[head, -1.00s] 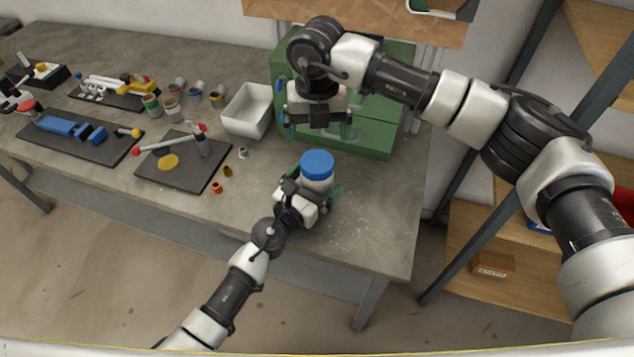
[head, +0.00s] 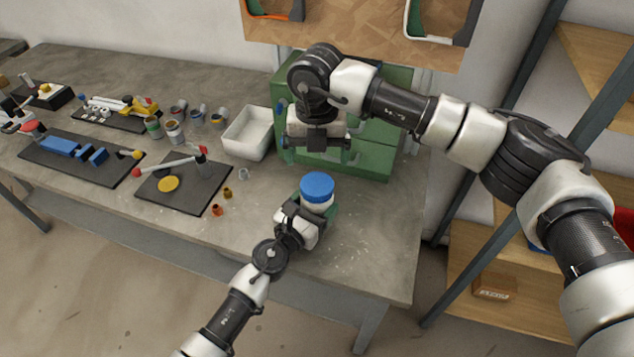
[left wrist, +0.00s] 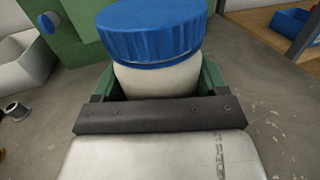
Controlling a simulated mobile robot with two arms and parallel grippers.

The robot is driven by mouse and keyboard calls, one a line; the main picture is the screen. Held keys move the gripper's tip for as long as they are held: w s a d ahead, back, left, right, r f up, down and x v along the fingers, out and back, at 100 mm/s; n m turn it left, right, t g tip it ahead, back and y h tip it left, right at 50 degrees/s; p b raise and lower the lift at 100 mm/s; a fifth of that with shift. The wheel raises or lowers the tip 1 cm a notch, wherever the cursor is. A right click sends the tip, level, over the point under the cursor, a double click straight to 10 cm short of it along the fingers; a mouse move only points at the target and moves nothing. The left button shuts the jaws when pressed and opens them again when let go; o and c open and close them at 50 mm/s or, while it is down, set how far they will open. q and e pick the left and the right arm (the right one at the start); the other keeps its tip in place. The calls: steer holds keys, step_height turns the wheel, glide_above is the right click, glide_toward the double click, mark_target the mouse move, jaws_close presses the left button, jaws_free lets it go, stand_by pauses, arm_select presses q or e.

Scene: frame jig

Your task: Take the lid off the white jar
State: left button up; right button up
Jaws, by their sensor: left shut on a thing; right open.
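The white jar (head: 318,206) stands upright near the right end of the workbench, with its blue ribbed lid (head: 317,185) on top. In the left wrist view the white jar body (left wrist: 160,80) and the blue lid (left wrist: 152,30) fill the upper middle. My left gripper (head: 312,212) is shut on the jar body below the lid; its fingertips are partly hidden. Green pieces show on both sides of the jar. My right gripper (head: 318,160) is open and empty, pointing down behind and above the jar, apart from the lid.
A green cabinet (head: 375,160) stands behind the jar, with a white bin (head: 248,133) to its left. A dark mat (head: 185,186) with a rod and yellow disc lies left. Small orange and grey parts lie between. The bench right of the jar (head: 375,230) is clear.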

mark_target(317, 183)
steer(key=m, duration=0.4)
steer(key=shift+m, duration=0.4)
steer(key=m, duration=0.2)
steer(key=shift+m, duration=0.4)
steer(key=shift+f, duration=4)
steer(key=shift+c, duration=0.4)
